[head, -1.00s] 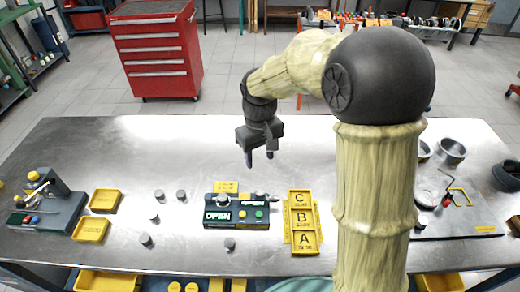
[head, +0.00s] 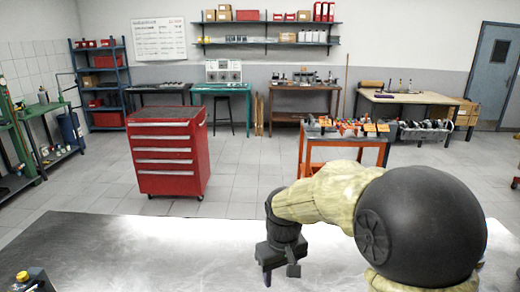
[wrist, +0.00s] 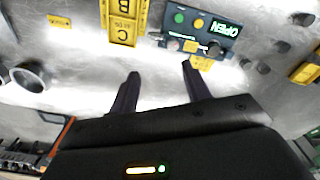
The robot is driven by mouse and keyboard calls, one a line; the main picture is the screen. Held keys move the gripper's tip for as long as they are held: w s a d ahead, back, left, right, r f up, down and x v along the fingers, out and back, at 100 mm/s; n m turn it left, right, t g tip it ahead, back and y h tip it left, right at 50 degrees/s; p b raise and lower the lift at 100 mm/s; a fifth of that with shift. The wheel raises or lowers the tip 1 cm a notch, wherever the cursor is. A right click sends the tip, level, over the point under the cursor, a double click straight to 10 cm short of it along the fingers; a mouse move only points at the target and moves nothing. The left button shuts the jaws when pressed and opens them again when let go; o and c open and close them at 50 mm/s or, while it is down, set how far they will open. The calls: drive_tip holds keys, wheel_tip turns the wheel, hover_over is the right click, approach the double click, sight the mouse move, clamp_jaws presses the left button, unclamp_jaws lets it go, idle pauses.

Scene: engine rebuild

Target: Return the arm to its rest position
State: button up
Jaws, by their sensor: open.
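Beyond the fingertips lie a dark control box (wrist: 205,30) with a lit OPEN sign and a yellow tray marked C (wrist: 122,28). The fingers are apart from both.
Several small grey cylinders lie on the bench, one of them (wrist: 281,46) near the box. A grey ring-shaped part (wrist: 30,75) sits at left in the wrist view. A red tool cabinet (head: 168,155) and an orange cart (head: 345,140) stand beyond the bench.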

drive_tip(key=s+d+f+m+t, duration=0.2)
drive_tip(key=s+d+f+m, duration=0.2)
drive_tip(key=s+d, duration=0.6)
drive_tip(key=shift+s+d+f+m, duration=0.25)
drive_tip(key=shift+s+f+m, duration=0.1)
drive_tip(key=shift+m, duration=0.05)
